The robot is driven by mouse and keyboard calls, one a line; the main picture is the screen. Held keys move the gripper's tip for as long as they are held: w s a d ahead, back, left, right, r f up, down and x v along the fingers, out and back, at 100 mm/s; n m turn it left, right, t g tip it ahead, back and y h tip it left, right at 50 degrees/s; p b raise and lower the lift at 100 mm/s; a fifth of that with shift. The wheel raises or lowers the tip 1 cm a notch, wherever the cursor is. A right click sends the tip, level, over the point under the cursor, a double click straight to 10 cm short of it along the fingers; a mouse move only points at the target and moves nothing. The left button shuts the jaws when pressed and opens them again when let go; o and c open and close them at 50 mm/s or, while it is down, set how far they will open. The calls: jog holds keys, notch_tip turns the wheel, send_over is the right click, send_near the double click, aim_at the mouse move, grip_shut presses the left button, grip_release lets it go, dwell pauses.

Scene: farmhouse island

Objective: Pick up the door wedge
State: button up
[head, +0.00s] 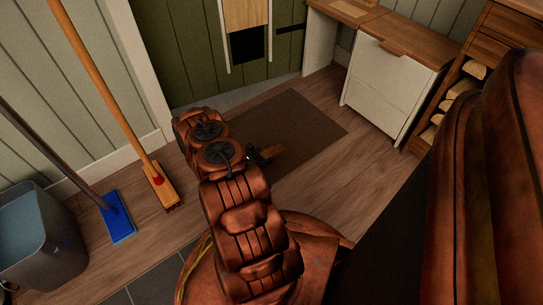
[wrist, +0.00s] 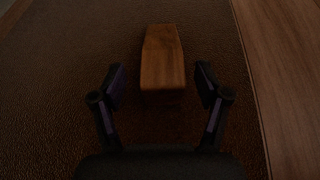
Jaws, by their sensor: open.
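The door wedge (wrist: 162,62) is a brown wooden block in the wrist view, lying on a dark brown mat. My gripper (wrist: 160,80) is open, with one dark finger on each side of the wedge's near end. Gaps show between both fingers and the wedge, so neither seems to touch it. In the head view my arm reaches down over the mat, and a small wooden piece, apparently the wedge (head: 272,152), shows just right of my gripper (head: 254,158). The gripper is small and partly hidden by my arm there.
The mat (head: 300,120) lies on a wood plank floor before a green door (head: 205,60). A white cabinet (head: 385,85) and a wooden rack with logs (head: 465,80) stand right. A broom (head: 160,183), a blue mop (head: 117,217) and a grey bin (head: 40,245) are left.

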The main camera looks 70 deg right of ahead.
aim_at(271, 153)
jog(key=b+x, duration=0.3)
jog(key=x, duration=0.1)
jog(key=shift+s+d+f, duration=0.15)
jog(key=shift+s+f, duration=0.05)
jog(key=shift+s, duration=0.1)
jog(key=shift+s+d, duration=0.1)
jog(key=shift+d, duration=0.2)
jog(key=c, duration=1.3)
